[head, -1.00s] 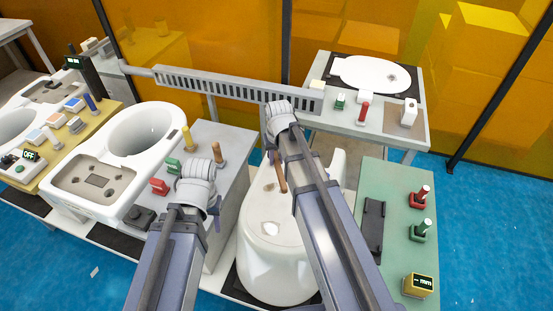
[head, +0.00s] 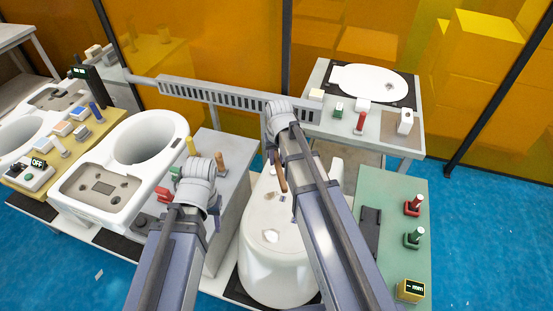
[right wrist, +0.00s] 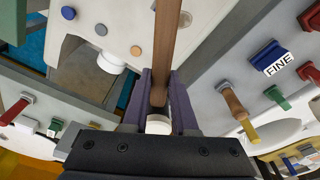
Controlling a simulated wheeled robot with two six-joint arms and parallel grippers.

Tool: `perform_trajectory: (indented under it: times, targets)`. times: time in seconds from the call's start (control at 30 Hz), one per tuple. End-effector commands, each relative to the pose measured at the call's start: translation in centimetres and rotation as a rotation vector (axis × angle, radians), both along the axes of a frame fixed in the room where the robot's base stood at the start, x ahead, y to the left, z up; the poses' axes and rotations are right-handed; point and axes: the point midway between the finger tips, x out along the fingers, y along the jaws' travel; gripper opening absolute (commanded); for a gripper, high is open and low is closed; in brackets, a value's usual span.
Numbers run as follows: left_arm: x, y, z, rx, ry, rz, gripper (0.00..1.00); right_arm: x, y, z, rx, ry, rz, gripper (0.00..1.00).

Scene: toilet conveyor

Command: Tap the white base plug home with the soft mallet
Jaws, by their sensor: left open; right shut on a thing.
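My right gripper (right wrist: 158,100) is shut on a brown wooden handle (right wrist: 166,45), which I take to be the mallet's. The handle also shows in the head view (head: 281,175), above the white toilet body (head: 272,262). A white rounded end (right wrist: 157,124) shows between the fingers; I cannot tell whether it is the mallet's head. In the right wrist view a white cylinder (right wrist: 108,61), possibly the base plug, stands at the edge of the white body (right wrist: 125,22). How deep it sits is unclear. My left gripper (head: 195,160) is open over the grey bench, its fingers mostly hidden.
A second toilet (head: 98,198) stands at the left. The grey bench (head: 228,190) holds several coloured handles. A green bench (head: 392,245) at the right bears red and green tools and a yellow gauge (head: 411,290). A slotted metal rail (head: 225,95) crosses behind.

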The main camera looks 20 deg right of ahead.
Motion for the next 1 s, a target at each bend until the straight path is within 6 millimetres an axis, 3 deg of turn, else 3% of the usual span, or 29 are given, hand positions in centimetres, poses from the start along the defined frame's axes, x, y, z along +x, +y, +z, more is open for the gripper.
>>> perform_trajectory:
  times: [0.47, 0.87, 1.0]
  targets:
    - [0.0, 0.0, -0.4, 0.0, 0.0, 0.0, 0.5, 0.0, 0.0, -0.4, 0.0, -0.001, 0.0, 0.0]
    - [0.0, 0.0, -3.2, 0.0, 0.0, 0.001, 0.5, 0.0, 0.0, -3.2, 0.0, -0.001, 0.0, 0.0]
    - [0.0, 0.0, -2.6, 0.0, 0.0, 0.001, 0.5, 0.0, 0.0, -2.6, 0.0, -0.001, 0.0, 0.0]
